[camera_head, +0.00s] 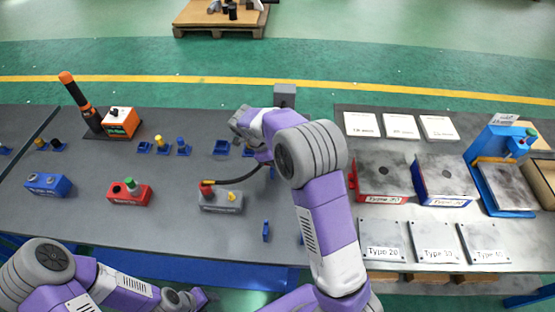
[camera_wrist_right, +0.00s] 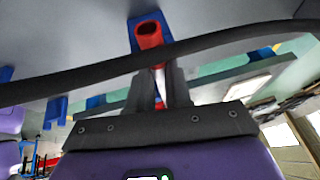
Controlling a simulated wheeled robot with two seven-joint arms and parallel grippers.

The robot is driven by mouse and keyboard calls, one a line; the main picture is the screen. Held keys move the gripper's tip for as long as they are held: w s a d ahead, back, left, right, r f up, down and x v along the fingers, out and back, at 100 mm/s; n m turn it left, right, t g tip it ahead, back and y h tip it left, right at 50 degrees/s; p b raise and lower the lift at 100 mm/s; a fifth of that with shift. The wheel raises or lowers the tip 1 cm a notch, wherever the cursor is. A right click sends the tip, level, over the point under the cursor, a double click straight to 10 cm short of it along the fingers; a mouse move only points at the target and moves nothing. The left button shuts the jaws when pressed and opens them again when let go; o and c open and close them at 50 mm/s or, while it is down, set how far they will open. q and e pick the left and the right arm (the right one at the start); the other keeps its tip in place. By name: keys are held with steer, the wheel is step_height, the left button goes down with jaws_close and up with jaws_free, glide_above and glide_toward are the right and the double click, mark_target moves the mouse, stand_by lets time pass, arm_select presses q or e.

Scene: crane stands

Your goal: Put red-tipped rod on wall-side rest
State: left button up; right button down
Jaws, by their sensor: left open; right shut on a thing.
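In the right wrist view, a red piece with a dark hollow end (camera_wrist_right: 149,35) shows just beyond my right gripper (camera_wrist_right: 161,80), in front of a blue rest (camera_wrist_right: 165,24). The right gripper is shut on a narrow red piece, apparently the red-tipped rod; the fingers hide most of it. I cannot tell whether it touches the rest. In the head view my right arm hides this spot. My left gripper (camera_head: 187,298) is open and empty at the bottom edge.
Small blue rests (camera_head: 266,231) stand near the table's front. A red box (camera_head: 129,193) and a blue box (camera_head: 48,185) stand left. An orange meter (camera_head: 119,122) is behind them. Type-labelled boxes and plates (camera_head: 381,240) fill the right table. The cable crosses close before the wrist camera.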

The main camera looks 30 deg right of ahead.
steer(key=shift+f, duration=0.35)
steer(key=c, duration=1)
jaws_free()
steer(key=shift+p+v, duration=1.25)
steer(key=shift+v, duration=1.35)
steer(key=shift+p+v, duration=0.8)
steer(key=shift+v, duration=2.95)
